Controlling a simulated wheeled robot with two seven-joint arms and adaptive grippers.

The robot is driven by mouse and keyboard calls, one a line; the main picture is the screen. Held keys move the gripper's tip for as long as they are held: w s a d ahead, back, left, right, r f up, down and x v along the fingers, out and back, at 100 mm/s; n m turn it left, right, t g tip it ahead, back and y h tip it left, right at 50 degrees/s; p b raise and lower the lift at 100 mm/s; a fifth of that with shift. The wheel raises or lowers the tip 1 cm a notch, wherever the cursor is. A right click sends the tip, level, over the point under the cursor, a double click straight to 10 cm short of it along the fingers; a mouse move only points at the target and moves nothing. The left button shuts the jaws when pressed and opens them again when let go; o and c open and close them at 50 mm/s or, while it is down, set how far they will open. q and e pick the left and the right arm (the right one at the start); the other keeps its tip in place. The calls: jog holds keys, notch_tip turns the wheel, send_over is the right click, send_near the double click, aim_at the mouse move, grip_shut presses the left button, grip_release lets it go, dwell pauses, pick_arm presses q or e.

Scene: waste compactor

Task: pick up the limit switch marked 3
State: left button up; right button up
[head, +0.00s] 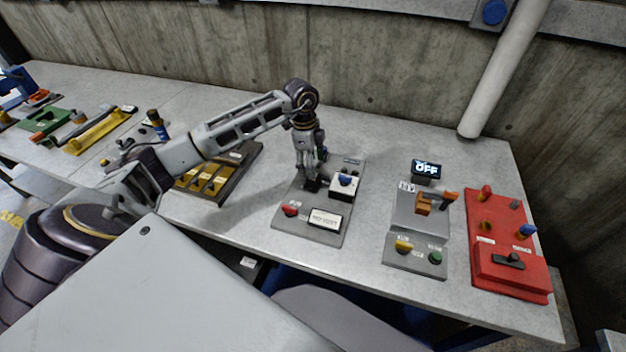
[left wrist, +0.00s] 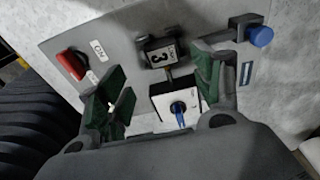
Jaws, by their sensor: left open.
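In the left wrist view, the limit switch marked 3 (left wrist: 161,56) is a small dark block with a white "3" on its label. It sits on a grey panel (left wrist: 120,28), and a short stem runs from it toward a white box with a blue knob (left wrist: 179,108). My left gripper (left wrist: 162,88) is open, its green-padded fingers apart to either side of the stem, with the block just beyond the gap. I cannot tell whether either finger touches it.
A yellow-slotted tray (head: 243,160) stands left.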

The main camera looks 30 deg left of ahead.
pick_arm(q)
jog(key=shift+f, duration=0.1)
jog(key=shift+w+f+p, duration=0.15)
jog(key=shift+f+p, duration=0.15)
jog(key=shift+f, duration=0.95)
jog(key=shift+w+f+p, duration=0.1)
jog(key=shift+f+p, duration=0.2)
jog(key=shift+f, duration=0.95)
jog(key=c, duration=1.1)
